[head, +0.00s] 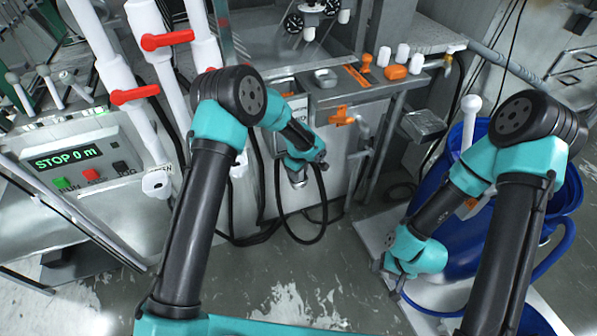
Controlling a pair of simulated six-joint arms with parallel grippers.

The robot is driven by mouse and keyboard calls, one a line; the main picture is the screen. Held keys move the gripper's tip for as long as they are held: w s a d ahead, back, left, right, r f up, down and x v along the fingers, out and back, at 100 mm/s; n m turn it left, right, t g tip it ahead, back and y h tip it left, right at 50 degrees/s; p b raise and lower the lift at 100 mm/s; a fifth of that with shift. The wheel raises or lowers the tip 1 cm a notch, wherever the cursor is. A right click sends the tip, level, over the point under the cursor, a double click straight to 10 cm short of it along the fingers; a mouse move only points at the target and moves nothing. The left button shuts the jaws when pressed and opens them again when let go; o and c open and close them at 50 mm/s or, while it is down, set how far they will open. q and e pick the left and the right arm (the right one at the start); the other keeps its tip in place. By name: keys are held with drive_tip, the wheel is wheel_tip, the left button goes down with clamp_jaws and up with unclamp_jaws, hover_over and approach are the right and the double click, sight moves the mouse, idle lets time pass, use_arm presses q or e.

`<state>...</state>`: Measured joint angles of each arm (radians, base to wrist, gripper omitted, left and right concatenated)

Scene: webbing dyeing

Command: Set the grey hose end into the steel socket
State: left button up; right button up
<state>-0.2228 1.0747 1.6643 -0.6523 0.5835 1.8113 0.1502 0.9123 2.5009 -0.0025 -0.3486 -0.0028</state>
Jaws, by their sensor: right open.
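My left gripper (318,162) is at the front of the steel machine, beside a small steel cylinder (297,178) that may be the socket. A black hose (324,205) hangs in a loop from right beside this gripper down to the floor. My wrist hides the fingers, so I cannot tell whether they hold the hose, and no grey hose end shows clearly. My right gripper (388,278) is open, low over the pale platform, in front of the blue barrel, with nothing visible in it.
The blue barrel (452,235) stands on the pale platform (372,240) at right, with a blue hose (563,250) beside it. An orange valve handle (342,117) sticks out above the loop. A control box (80,165) and white pipes with red levers (135,94) stand left. The middle floor is clear.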

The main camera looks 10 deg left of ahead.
use_arm(q)
drive_tip(key=o, duration=0.5)
drive_tip(key=shift+r, duration=0.1)
wheel_tip(320, 180, up, 17)
drive_tip(key=shift+r, duration=0.15)
idle(0.4)
idle(0.4)
